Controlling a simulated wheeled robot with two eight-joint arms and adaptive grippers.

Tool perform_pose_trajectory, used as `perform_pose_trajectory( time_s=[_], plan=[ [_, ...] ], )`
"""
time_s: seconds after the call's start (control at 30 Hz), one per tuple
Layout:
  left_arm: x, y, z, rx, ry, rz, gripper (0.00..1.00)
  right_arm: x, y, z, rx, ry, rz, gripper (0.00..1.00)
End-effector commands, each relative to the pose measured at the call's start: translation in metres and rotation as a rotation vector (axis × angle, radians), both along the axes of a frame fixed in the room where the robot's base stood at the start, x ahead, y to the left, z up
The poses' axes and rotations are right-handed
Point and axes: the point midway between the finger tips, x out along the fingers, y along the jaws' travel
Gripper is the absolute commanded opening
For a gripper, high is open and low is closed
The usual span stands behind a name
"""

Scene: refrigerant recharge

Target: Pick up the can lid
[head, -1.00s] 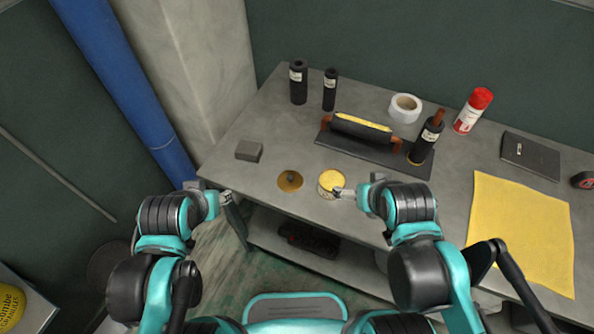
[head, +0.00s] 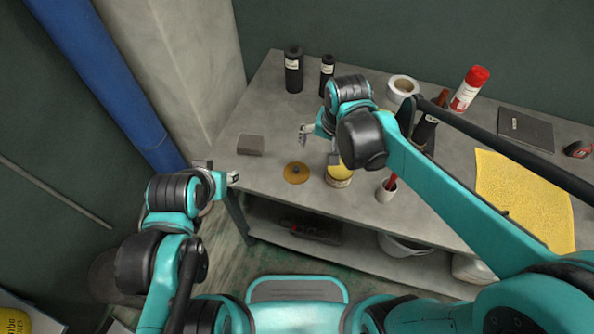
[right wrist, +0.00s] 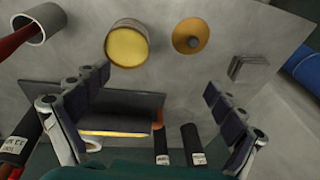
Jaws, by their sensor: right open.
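The can lid is a flat golden disc with a dark knob in its middle (head: 296,173). It lies on the table left of the can (head: 339,182), which shows a yellow top. In the right wrist view the lid (right wrist: 191,27) is at top centre-right, beside the can (right wrist: 127,47). My right gripper (head: 318,145) is open and empty, above the table beyond the lid, with its fingers apart in the right wrist view (right wrist: 155,82). My left gripper (head: 233,178) is at the table's left front edge, apart from the lid; its finger opening is too small to judge.
A grey block (head: 250,145) lies left of the lid. A cup (head: 385,193) with a red handle stands right of the can. Dark bottles (head: 293,70), a tape roll (head: 403,88) and a red-capped can (head: 468,89) stand at the back. A yellow cloth (head: 525,195) lies right.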

Motion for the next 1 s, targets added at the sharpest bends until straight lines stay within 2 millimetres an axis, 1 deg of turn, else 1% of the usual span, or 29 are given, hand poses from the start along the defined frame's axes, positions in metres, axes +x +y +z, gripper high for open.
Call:
perform_pose_trajectory(
  time_s=[0.03, 0.1, 0.2, 0.3, 0.43, 0.6, 0.77, 1.0],
  plan=[
    [0.000, 0.000, 0.000, 0.000, 0.000, 0.000, 0.39, 0.011, 0.016, -0.010, 0.000, 0.040, -0.023, 0.95],
    [0.000, 0.000, 0.000, 0.000, 0.000, 0.000, 0.39, 0.020, 0.034, -0.023, -0.003, 0.094, -0.065, 0.95],
    [0.000, 0.000, 0.000, 0.000, 0.000, 0.000, 0.39, 0.029, 0.053, -0.041, -0.015, 0.153, -0.117, 0.95],
    [0.000, 0.000, 0.000, 0.000, 0.000, 0.000, 0.39, 0.032, 0.066, -0.053, -0.026, 0.191, -0.152, 0.95],
    [0.000, 0.000, -0.001, 0.000, 0.000, 0.000, 0.39, 0.034, 0.073, -0.063, -0.033, 0.212, -0.174, 0.95],
    [0.000, 0.000, -0.009, 0.000, 0.000, 0.000, 0.39, 0.034, 0.073, -0.083, -0.034, 0.215, -0.177, 0.95],
    [0.000, 0.000, -0.015, 0.000, 0.000, 0.000, 0.39, 0.034, 0.073, -0.097, -0.033, 0.213, -0.176, 0.95],
    [0.000, 0.000, -0.034, 0.000, 0.000, 0.000, 0.39, 0.034, 0.073, -0.134, -0.034, 0.213, -0.175, 0.95]
  ],
)
